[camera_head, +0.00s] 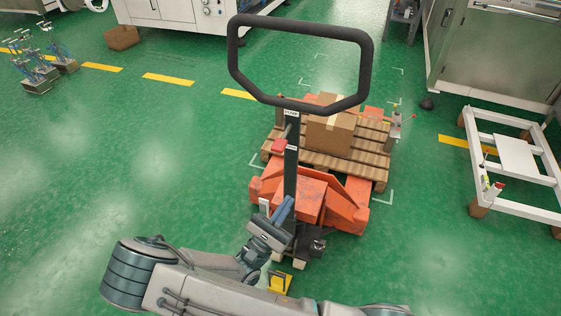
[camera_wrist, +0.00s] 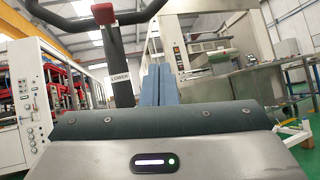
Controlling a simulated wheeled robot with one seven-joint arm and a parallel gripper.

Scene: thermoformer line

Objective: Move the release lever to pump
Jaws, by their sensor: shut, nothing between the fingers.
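An orange pallet jack (camera_head: 310,197) stands in the middle of the head view, with a black loop handle (camera_head: 369,65) on an upright dark post (camera_head: 291,172). A small red piece (camera_head: 279,146), which looks like the release lever, sits on the left of the post below the loop. A red piece (camera_wrist: 104,13) also shows high on the post in the wrist view, above a label reading LOWER (camera_wrist: 120,77). My gripper (camera_head: 286,207) is shut and empty, its blue fingers beside the lower post and below the red piece. The fingers (camera_wrist: 157,84) point upward, right of the label.
The jack is under a wooden pallet (camera_head: 352,166) carrying a cardboard box (camera_head: 330,135). A white frame (camera_head: 515,155) stands to the right, and blue-topped fixtures (camera_head: 37,70) stand far left. White machines (camera_head: 178,12) line the back. The green floor left of the jack is clear.

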